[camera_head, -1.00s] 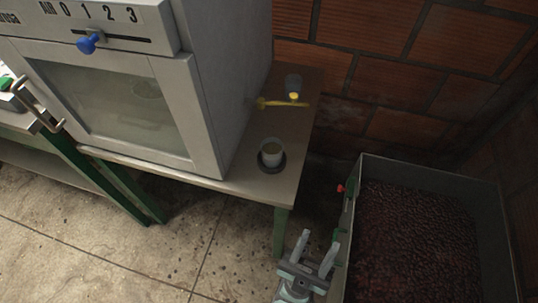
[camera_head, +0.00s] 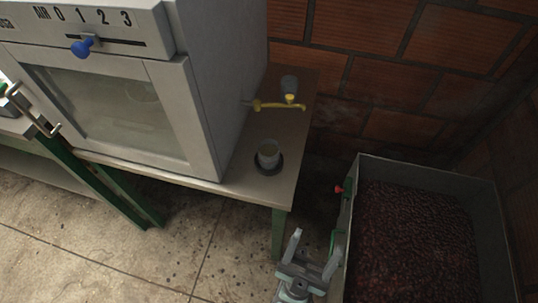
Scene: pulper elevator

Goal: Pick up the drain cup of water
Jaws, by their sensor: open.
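My gripper (camera_head: 313,252) is at the bottom of the view, in front of and below the table's front right corner. Its two fingers point up and are spread apart with nothing between them. It is clear of the cup.
The table (camera_head: 230,188) has a free right edge. A metal bin (camera_head: 440,168) of dark red cherries stands at the right.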

